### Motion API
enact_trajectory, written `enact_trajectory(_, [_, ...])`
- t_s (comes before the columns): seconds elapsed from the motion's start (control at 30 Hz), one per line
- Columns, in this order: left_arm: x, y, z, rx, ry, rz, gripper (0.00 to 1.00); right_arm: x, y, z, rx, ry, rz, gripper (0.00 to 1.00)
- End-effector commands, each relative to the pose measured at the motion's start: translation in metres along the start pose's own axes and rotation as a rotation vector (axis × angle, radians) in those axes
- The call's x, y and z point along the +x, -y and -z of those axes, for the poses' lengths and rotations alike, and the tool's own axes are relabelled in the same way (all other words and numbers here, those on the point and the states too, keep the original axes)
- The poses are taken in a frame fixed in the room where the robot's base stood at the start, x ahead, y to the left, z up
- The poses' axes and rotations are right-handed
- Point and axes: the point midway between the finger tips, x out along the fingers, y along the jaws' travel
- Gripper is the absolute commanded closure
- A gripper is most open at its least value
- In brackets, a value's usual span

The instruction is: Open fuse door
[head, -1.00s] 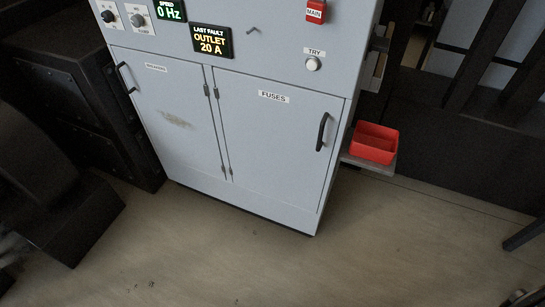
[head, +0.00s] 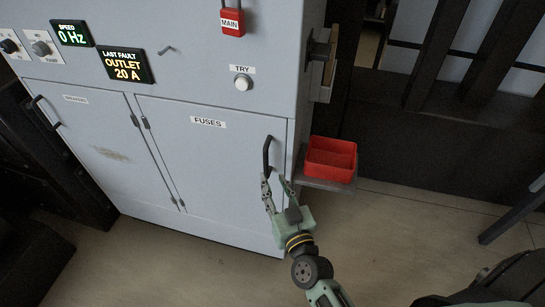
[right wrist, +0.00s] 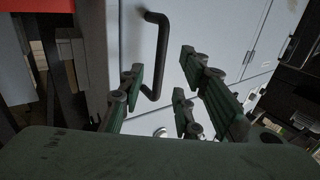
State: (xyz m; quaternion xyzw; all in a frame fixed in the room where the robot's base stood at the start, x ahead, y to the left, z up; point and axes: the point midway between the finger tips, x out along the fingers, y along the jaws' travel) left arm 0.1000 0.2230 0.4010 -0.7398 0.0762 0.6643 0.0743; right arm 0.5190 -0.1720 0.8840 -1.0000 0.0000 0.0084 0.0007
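The fuse door (head: 210,165), labelled FUSES, is shut on the pale grey cabinet. Its black bar handle (head: 267,156) is upright near the door's right edge. My right gripper (head: 277,183) is open just below the handle in the head view, its fingers pointing up toward it. In the right wrist view, the handle (right wrist: 156,55) stands ahead of the open fingers (right wrist: 155,88), with its lower end appearing near the gap between them. Nothing is between the fingers, and I cannot tell whether they touch the handle. My left gripper is not in view.
A red bin (head: 330,160) sits on a small shelf right of the cabinet. The breaker door (head: 85,140) is shut at left. The floor in front is clear.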

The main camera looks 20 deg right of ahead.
Motion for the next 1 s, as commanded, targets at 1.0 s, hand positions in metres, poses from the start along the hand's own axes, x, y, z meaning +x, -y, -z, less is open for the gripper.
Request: enact_trajectory(1.0, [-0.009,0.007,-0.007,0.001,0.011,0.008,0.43,0.078,-0.002,0.008,0.001,-0.014,-0.005,0.76])
